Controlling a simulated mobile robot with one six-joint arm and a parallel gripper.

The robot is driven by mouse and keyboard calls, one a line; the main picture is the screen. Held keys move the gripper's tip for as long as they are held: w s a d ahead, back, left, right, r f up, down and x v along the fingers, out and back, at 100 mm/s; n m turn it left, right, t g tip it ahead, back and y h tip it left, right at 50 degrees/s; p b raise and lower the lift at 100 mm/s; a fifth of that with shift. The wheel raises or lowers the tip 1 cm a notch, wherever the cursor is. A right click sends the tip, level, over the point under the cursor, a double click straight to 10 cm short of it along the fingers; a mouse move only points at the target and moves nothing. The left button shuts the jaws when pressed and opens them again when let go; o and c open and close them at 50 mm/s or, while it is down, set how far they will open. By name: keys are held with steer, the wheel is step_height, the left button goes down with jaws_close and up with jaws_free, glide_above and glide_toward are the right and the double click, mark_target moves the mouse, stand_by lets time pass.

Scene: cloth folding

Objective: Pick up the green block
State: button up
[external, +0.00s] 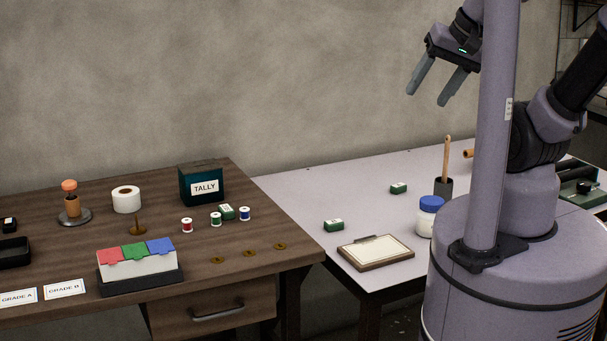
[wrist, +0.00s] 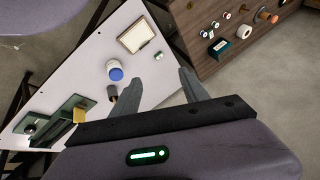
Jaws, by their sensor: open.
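Several small green items are in the external view. One green block with a pale marking (external: 334,225) lies on the light table by the clipboard. A similar green block (external: 399,188) lies farther back on the same table. A third (external: 227,212) sits on the brown desk by the thread spools, in front of the tally box. My gripper (external: 427,99) is raised high above the light table, open and empty, fingers pointing down.
The light table (external: 310,189) also holds a clipboard (external: 376,252), a blue-lidded jar (external: 429,217) and a dark cup (external: 443,187) with a wooden handle. The brown desk (external: 200,258) holds spools, a tally box (external: 202,185) and a card box (external: 138,265). The light table's back left is clear.

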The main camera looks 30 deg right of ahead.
steer(key=shift+w, duration=0.1)
steer(key=w+d+f+m+g+p, duration=0.1)
steer(key=w+f+m, duration=0.15)
steer(key=w, duration=0.45)
steer(key=w+f+m+g+y+p, duration=0.1)
steer(key=w+f+m+g, duration=0.15)
steer(key=w, duration=0.55)
steer(key=w+d+f+m+p, duration=0.1)
steer(key=w+f+m, duration=0.1)
steer(key=w+m, duration=0.35)
steer(key=w+d+f+m+g+y, duration=0.1)
steer(key=w+f+m, duration=0.1)
steer(key=w+f, duration=0.45)
steer(key=w+d+f+m+g, duration=0.1)
steer(key=w+f, duration=0.2)
steer(key=f, duration=0.7)
steer(key=b, duration=0.4)
glide_toward(334, 222)
steer(key=f, duration=0.3)
steer(key=shift+w+a+m+y, duration=0.25)
steer(key=shift+y, duration=0.05)
steer(key=b+x, duration=0.2)
steer(key=x, duration=0.3)
steer(key=shift+s+a+f, duration=0.1)
steer(key=shift+a+f, duration=0.1)
steer(key=shift+f, duration=0.15)
steer(key=shift+r, duration=0.15)
jaws_close()
